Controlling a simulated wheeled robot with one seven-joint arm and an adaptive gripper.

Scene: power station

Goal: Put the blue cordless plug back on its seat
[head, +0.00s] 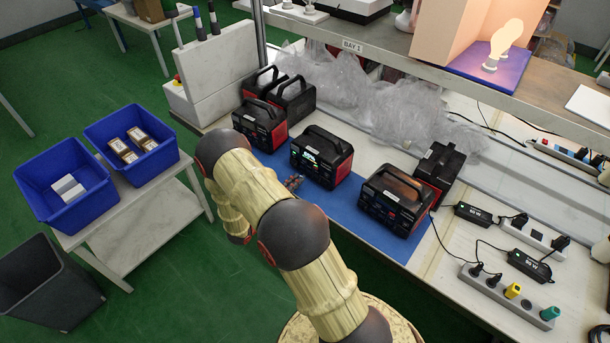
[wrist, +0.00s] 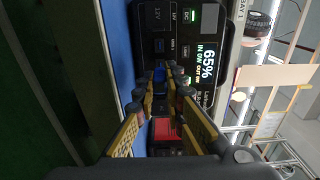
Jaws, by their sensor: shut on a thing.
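My gripper (wrist: 166,78) is shut on the blue plug (wrist: 159,75), which shows as a small blue piece between the fingertips in the wrist view. The fingers hide most of the plug. They point at the front panel of a black power station (wrist: 205,40), whose lit screen reads 65%. I cannot tell whether the plug touches the panel. In the head view my gripper (head: 293,183) is small and partly hidden by my arm, in front of the middle power station (head: 322,156) above the blue mat (head: 350,210). I cannot tell which place is the plug's seat.
More power stations stand left (head: 260,125) and right (head: 394,200) of the middle one. A grey power strip (head: 530,305) at the right holds a yellow plug (head: 513,290) and a green plug (head: 549,313). A shelf (head: 400,60) overhangs the bench. Clear plastic wrap (head: 400,110) lies behind.

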